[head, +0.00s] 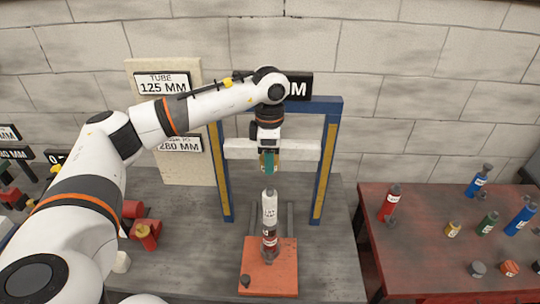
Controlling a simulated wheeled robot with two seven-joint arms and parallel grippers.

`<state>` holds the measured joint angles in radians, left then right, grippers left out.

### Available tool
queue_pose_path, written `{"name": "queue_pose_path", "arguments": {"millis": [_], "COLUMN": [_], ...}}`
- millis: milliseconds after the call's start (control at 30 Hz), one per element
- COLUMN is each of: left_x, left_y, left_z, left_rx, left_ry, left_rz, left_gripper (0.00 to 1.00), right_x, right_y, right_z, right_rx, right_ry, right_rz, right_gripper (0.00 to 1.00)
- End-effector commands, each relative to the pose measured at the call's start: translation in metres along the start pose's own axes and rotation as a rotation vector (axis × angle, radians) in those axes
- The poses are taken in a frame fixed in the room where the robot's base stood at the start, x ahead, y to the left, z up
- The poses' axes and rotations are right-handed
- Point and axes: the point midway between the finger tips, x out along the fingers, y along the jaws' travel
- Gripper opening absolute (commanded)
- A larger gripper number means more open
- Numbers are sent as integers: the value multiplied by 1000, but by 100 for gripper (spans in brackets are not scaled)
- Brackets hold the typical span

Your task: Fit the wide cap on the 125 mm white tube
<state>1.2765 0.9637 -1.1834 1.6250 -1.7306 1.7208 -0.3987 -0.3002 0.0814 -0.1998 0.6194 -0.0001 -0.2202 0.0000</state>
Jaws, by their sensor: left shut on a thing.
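A white tube (270,208) stands upright on an orange-red plate (283,281) in the head view. Its top is narrower, and a dark and red banded part shows below its white part. My left gripper (269,168) points down above the tube, inside the blue frame. It is shut on a small teal piece (268,163), mostly hidden by the fingers; I cannot tell if this is the wide cap. A narrow gap shows between it and the tube top. My right gripper is out of view.
A blue frame (332,150) with yellow strips and a white crossbar surrounds the work spot. A small dark piece (245,281) lies on the plate. A red table (420,255) at right holds several coloured bottles and loose caps (478,269).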

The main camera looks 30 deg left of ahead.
Motion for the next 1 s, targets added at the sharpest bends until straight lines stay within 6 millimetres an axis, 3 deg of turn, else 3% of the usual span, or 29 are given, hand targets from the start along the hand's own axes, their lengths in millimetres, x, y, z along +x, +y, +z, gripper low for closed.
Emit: {"name": "queue_pose_path", "arguments": {"millis": [267, 700, 1000], "left_x": [10, 51, 58], "left_y": [0, 0, 0], "left_z": [0, 0, 0], "left_rx": [2, 2, 2], "left_ry": [-1, -1, -1], "left_rz": [0, -1, -1], "left_gripper": [17, 17, 17], "right_x": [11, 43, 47], "right_y": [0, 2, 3], "right_z": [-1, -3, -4], "right_rx": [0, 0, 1], "right_ry": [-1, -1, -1], "right_rz": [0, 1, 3], "right_gripper": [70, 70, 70]}}
